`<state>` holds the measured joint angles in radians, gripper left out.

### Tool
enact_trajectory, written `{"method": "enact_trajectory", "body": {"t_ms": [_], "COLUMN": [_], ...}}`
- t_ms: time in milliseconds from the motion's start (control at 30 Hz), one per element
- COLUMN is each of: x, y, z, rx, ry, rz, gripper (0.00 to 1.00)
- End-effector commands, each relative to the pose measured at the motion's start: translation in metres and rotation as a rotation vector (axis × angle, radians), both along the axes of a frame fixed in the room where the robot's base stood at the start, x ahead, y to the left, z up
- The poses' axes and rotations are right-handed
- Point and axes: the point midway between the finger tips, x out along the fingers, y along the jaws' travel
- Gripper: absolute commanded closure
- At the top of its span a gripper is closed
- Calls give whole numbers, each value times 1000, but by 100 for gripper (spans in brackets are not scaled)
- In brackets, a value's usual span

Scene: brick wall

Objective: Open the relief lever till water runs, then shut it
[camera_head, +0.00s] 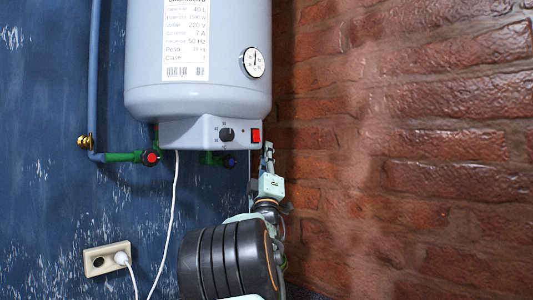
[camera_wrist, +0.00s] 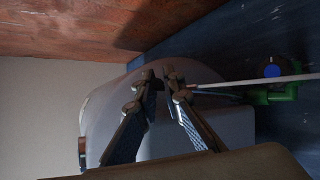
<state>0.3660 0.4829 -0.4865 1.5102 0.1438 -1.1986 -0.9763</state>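The grey water heater (camera_head: 195,85) hangs on the blue wall, and its underside also shows in the wrist view (camera_wrist: 205,75). I cannot make out the relief lever. A green pipe with a blue knob (camera_head: 229,162) sits under the heater, left of my gripper (camera_head: 268,150). The same blue knob (camera_wrist: 272,71) is at the right in the wrist view. My gripper (camera_wrist: 161,74) points up at the heater's underside. Its fingertips are close together with a narrow gap between them, and I see nothing held. No running water shows.
A green pipe with a red knob (camera_head: 150,158) is at the left under the heater. A white cable (camera_head: 172,215) hangs down near a wall socket (camera_head: 107,258). The brick wall (camera_head: 400,150) stands close on the right.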

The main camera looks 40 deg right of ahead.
Motion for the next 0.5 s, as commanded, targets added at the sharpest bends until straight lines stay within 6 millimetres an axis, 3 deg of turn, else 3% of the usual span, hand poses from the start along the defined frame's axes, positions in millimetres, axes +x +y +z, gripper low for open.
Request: {"method": "enact_trajectory", "body": {"t_ms": [500], "x": [-1], "y": [0], "z": [0], "rx": [-1], "ry": [9], "rz": [0], "gripper": [100]}}
